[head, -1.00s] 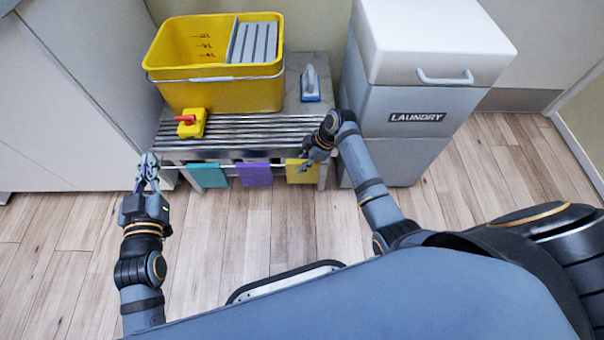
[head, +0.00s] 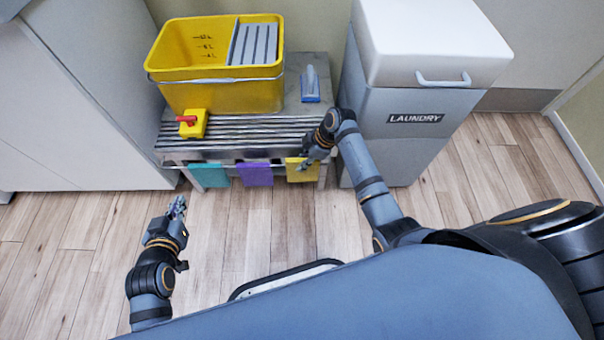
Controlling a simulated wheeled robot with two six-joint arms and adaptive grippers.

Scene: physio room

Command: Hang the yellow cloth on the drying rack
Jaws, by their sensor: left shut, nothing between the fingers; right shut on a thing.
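The yellow cloth (head: 298,175) hangs down at the right end of the front of the metal drying rack (head: 245,133), below its bars. My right gripper (head: 306,164) is at the cloth and shut on it, covering part of it. I cannot tell whether the cloth lies over a bar or only hangs from the fingers. A teal cloth (head: 210,176) and a purple cloth (head: 255,174) hang side by side to its left. My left gripper (head: 178,205) is shut and empty, in front of the rack's left end and apart from the cloths.
A yellow bucket (head: 215,95) stands behind the bars. A yellow block with a red part (head: 193,124) and a blue-grey handled tool (head: 311,85) also sit on top. A laundry bin (head: 405,140) stands close on the right, a pale cabinet (head: 80,110) on the left. The front floor is clear.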

